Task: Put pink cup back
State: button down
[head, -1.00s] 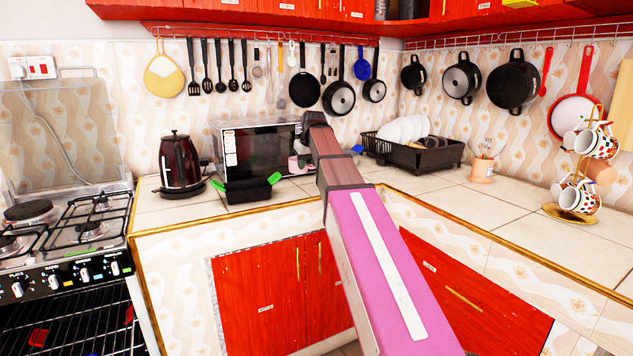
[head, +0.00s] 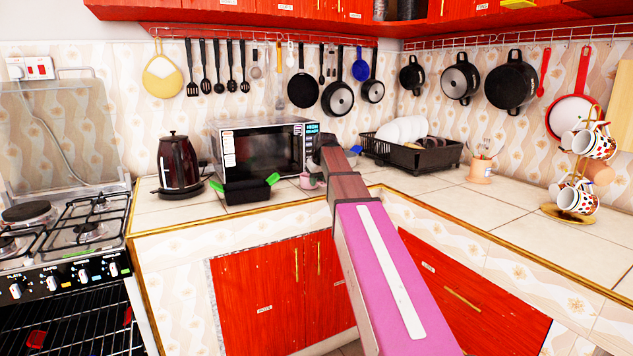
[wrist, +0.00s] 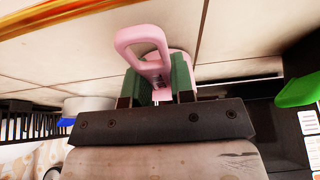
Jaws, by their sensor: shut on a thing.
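The pink cup (head: 307,181) is low over the counter in front of the microwave in the head view, partly hidden by my arm. In the wrist view the pink cup (wrist: 138,31) sits between the green fingers of my gripper (wrist: 158,78). The fingers are shut on it near its handle. I cannot tell whether the cup touches the counter. In the head view the fingers are hidden behind my arm.
A microwave (head: 265,149) stands behind the cup. A black tray with green handles (head: 246,191) is to the left, and a black dish rack (head: 412,156) to the right. A gold stand with patterned cups (head: 576,216) is far right. The right counter has bare tile.

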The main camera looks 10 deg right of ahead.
jog(key=shift+f, duration=0.1)
jog(key=c, duration=1)
grip_release()
jog(key=v, duration=1.2)
